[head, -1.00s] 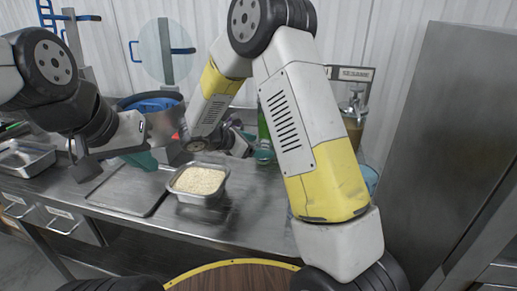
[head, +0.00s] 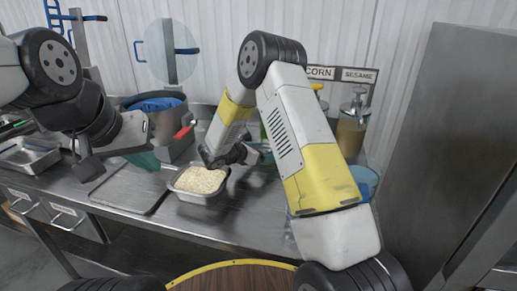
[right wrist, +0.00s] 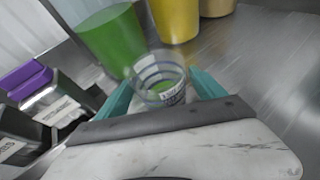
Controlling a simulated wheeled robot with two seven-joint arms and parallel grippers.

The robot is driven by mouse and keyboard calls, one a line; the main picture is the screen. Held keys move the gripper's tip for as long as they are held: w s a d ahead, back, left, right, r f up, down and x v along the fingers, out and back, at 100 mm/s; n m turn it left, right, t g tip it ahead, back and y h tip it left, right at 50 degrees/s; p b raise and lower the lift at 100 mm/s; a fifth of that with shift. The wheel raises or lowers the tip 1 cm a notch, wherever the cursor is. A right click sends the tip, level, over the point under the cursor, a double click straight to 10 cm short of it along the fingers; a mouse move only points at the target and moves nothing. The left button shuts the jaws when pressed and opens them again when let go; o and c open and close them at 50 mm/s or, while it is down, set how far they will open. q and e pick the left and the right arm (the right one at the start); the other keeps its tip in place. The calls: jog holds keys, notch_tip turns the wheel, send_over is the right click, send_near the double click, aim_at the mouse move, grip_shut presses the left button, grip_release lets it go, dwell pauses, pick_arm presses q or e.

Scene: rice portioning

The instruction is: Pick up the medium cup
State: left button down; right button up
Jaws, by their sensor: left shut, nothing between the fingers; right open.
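A clear cup with blue and green bands (right wrist: 160,78) shows in the right wrist view. My right gripper (right wrist: 162,92) is open, its teal fingers on either side of the cup; I cannot tell whether they touch it. In the head view my right gripper (head: 264,152) is mostly hidden behind its own arm, and the cup cannot be made out. I cannot tell from its size alone whether it is the medium cup. My left gripper (head: 143,159) is shut and empty, left of the rice tray.
A metal tray of rice (head: 199,181) stands on the steel counter (head: 235,215), close to my right wrist. Green (right wrist: 112,38) and yellow (right wrist: 175,18) containers stand behind the cup. A sesame dispenser (head: 352,125) is at the back right. A large pot (head: 170,122) stands at the back left.

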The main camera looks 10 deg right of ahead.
jog(key=shift+x, duration=1.4)
jog(key=c, duration=1.7)
jog(key=shift+o, duration=0.2)
